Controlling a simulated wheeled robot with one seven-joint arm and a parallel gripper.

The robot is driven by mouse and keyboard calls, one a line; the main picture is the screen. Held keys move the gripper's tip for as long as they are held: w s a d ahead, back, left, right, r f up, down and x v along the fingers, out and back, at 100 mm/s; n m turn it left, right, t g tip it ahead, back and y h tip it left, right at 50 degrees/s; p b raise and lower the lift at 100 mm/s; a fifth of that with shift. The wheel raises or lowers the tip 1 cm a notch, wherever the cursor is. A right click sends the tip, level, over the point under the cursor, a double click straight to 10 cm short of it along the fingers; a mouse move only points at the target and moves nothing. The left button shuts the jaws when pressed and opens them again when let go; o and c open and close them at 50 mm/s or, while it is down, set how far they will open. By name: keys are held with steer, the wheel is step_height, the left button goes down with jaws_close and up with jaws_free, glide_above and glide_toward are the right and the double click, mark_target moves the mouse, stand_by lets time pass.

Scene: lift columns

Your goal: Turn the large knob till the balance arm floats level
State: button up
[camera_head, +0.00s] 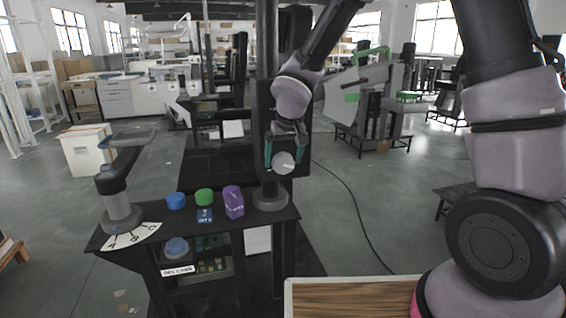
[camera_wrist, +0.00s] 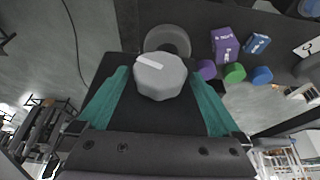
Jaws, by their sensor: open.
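The large knob (camera_head: 283,163) is a grey, faceted disc with a white mark, on the front of a dark upright housing (camera_head: 299,125). In the wrist view the knob (camera_wrist: 160,78) sits between the tips of my gripper (camera_wrist: 160,82), its mark slanting. My gripper (camera_head: 283,152) is open, one teal finger on each side of the knob; narrow gaps seem to show, but contact is hard to judge.
On the dark bench (camera_head: 262,220) stand a blue knob (camera_head: 176,201), a green knob (camera_head: 204,196), a purple block (camera_head: 233,202) and a small blue block (camera_head: 205,215). A lettered white dial plate (camera_head: 132,236) lies at the left. A wood-topped table (camera_head: 350,298) is in front.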

steer(key=shift+x, duration=0.9)
steer(key=c, duration=1.2)
